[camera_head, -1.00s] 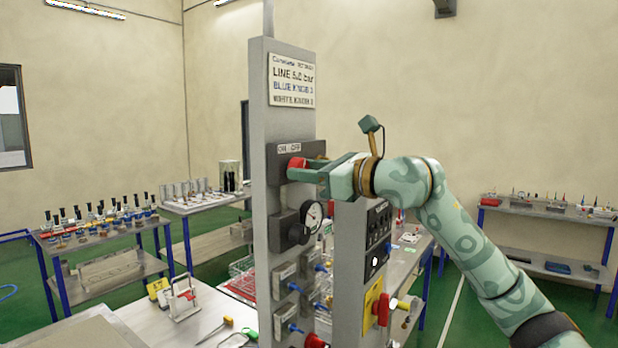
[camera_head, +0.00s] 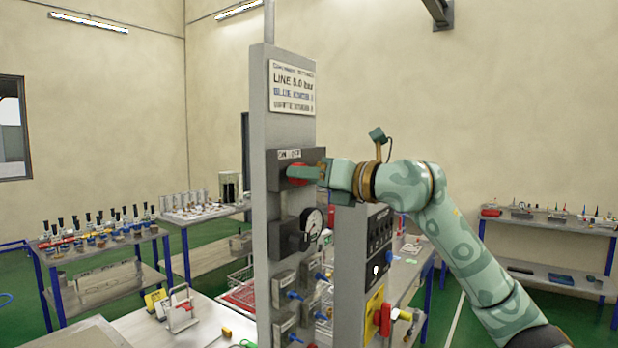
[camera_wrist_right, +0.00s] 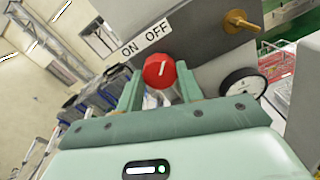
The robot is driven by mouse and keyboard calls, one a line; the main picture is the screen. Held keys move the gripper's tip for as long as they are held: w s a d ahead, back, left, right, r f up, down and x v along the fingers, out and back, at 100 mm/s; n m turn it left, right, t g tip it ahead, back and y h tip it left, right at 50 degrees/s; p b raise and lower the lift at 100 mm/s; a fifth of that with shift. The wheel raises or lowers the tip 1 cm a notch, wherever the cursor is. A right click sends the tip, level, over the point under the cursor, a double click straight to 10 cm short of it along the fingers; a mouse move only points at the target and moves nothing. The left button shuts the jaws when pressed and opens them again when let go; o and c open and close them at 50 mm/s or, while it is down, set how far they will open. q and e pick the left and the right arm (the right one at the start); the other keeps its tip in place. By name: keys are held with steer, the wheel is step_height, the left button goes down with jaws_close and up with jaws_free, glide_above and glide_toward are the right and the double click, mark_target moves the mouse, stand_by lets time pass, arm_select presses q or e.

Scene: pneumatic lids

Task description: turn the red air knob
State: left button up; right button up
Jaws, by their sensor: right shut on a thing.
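The red air knob (camera_head: 299,166) is on a dark grey box on the upright grey panel, under an ON/OFF label (camera_head: 289,154). My right gripper (camera_head: 300,174) is shut on the knob, coming from the right; its fingers partly hide the knob in the head view. In the right wrist view the red knob (camera_wrist_right: 160,71) shows a short white line, tilted, on its round face. The fingers of my right gripper (camera_wrist_right: 160,88) stand on both sides of it. The ON OFF label (camera_wrist_right: 146,40) is above the knob there. My left gripper is not in view.
A round pressure gauge (camera_head: 312,224) is just below the knob; it also shows in the right wrist view (camera_wrist_right: 243,86). Blue knobs (camera_head: 293,295) sit lower. A second grey post (camera_head: 349,270) with a red handle (camera_head: 385,318) stands close on the right, under my arm.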

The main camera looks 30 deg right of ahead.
stand_by(0.3)
steer(key=o, duration=1)
steer(key=b+v, duration=0.8)
steer(key=v, duration=0.8)
steer(key=shift+s+d+b, duration=0.1)
steer(key=shift+s+b, duration=0.05)
steer(key=shift+b, duration=0.25)
steer(key=shift+f, duration=0.1)
